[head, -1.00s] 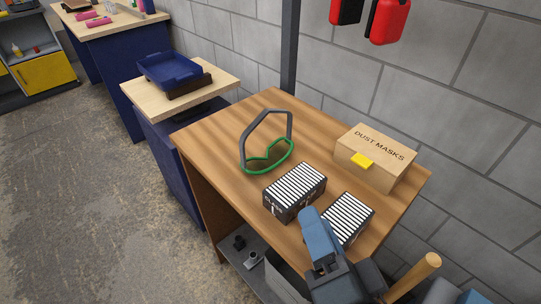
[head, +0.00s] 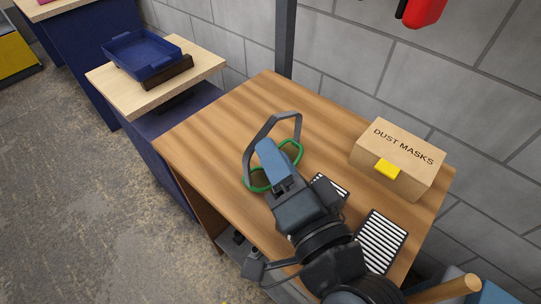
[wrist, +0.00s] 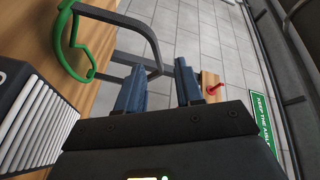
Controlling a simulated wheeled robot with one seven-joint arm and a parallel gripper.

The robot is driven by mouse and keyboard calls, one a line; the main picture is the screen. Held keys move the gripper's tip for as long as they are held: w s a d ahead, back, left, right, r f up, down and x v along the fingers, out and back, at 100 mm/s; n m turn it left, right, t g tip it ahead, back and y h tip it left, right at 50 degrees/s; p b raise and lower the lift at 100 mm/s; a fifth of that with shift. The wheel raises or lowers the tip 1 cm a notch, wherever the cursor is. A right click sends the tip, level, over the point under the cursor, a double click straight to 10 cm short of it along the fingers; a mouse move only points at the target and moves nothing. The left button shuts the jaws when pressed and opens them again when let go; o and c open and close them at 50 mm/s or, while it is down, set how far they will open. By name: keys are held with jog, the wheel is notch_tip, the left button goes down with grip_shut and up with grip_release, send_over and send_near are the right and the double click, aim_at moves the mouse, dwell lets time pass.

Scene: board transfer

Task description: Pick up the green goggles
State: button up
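The green goggles (head: 298,152) stand on the wooden table with their grey strap arched upward. In the wrist view the green frame (wrist: 61,40) is at the upper left, and its grey strap reaches toward my left finger. My gripper (wrist: 161,85) is open, with two blue fingers apart and nothing seen between them. In the head view my gripper (head: 272,160) is in front of the goggles and hides part of the green frame. I cannot tell whether a finger touches the strap.
On the wooden table (head: 215,130), a dust masks box (head: 400,155) stands at the right. Two striped boxes are near my arm, one (head: 380,242) beside it and one (head: 330,184) mostly hidden. A blue tray (head: 140,55) sits on a side stand. The table's left part is clear.

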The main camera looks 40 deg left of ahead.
aim_at(265, 130)
jog(key=x, duration=0.3)
jog(key=p+x, duration=0.1)
jog(key=x, duration=0.2)
jog(key=shift+w, duration=0.4)
jog(key=shift+c, duration=0.4)
grip_shut()
